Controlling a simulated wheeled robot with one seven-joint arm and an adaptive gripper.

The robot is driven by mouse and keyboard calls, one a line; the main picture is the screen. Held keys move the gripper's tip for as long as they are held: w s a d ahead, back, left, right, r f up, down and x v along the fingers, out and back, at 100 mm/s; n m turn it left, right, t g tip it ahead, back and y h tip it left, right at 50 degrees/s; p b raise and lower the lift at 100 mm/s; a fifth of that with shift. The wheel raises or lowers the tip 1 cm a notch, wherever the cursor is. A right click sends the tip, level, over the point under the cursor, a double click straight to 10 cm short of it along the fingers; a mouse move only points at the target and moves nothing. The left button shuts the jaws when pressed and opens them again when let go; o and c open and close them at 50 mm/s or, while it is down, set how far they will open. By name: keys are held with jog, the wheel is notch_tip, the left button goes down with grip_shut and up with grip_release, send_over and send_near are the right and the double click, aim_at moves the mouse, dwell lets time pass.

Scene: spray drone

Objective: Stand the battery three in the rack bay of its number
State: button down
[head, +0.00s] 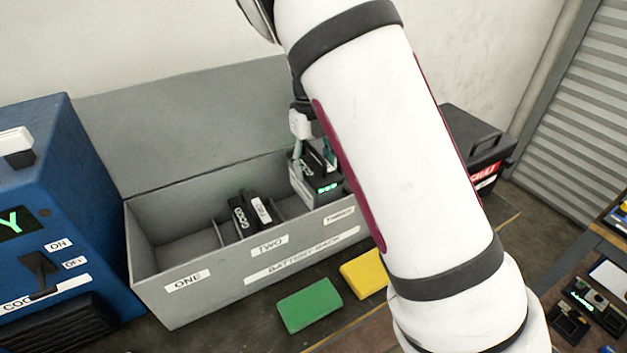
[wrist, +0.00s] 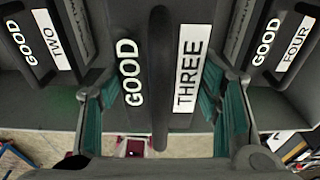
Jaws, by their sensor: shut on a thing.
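Battery three (wrist: 130,50), dark grey with GOOD and THREE labels and a top handle, is held upright in my gripper (wrist: 163,110). The gripper's teal-padded fingers are shut on it from both sides. In the head view battery three (head: 325,188) shows a green display, and my gripper (head: 315,150) is partly hidden by my arm. The battery is over or partly within the bay marked THREE of the grey battery rack (head: 195,300); its top is higher than battery two's. Whether its bottom touches the bay floor is hidden.
Battery two (head: 248,213) stands in bay TWO; bay ONE is empty. Battery four (wrist: 282,45) shows to the right in the wrist view. A blue machine (head: 70,180) stands left of the rack. Green (head: 310,305) and yellow (head: 362,274) blocks lie in front. My arm hides the rack's right end.

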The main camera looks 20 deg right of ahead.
jog(key=shift+f, duration=3.85)
jog(key=c, duration=0.5)
grip_release()
jog(key=shift+s+f, duration=0.1)
jog(key=shift+f, duration=0.1)
